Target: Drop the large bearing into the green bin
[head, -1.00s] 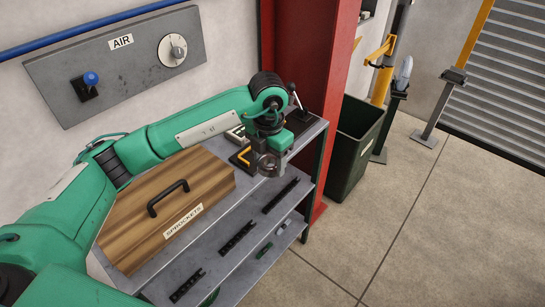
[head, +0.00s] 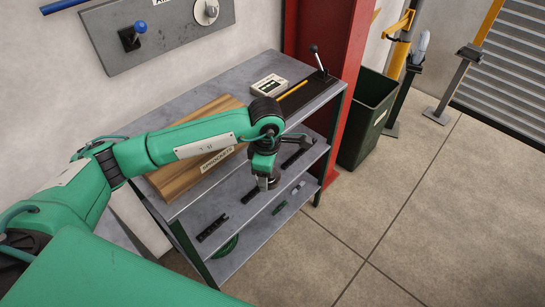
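My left gripper (head: 266,180) hangs from the green arm that comes in from the left. It is past the front edge of the shelf unit's top, above the lower shelves. It appears shut on a small metallic ring, the large bearing (head: 269,184), which is mostly hidden by the fingers. The dark green bin (head: 359,137) stands on the floor to the right of the shelf unit, beyond the red column. The bin is open at the top, and the gripper is to its left, apart from it. My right gripper is not in view.
The metal shelf unit (head: 232,82) holds a wooden SPROCKETS box (head: 185,180), partly behind my arm, and a lever press (head: 318,72). Dark chain pieces (head: 213,228) lie on a lower shelf. A red column (head: 345,50) stands beside the bin.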

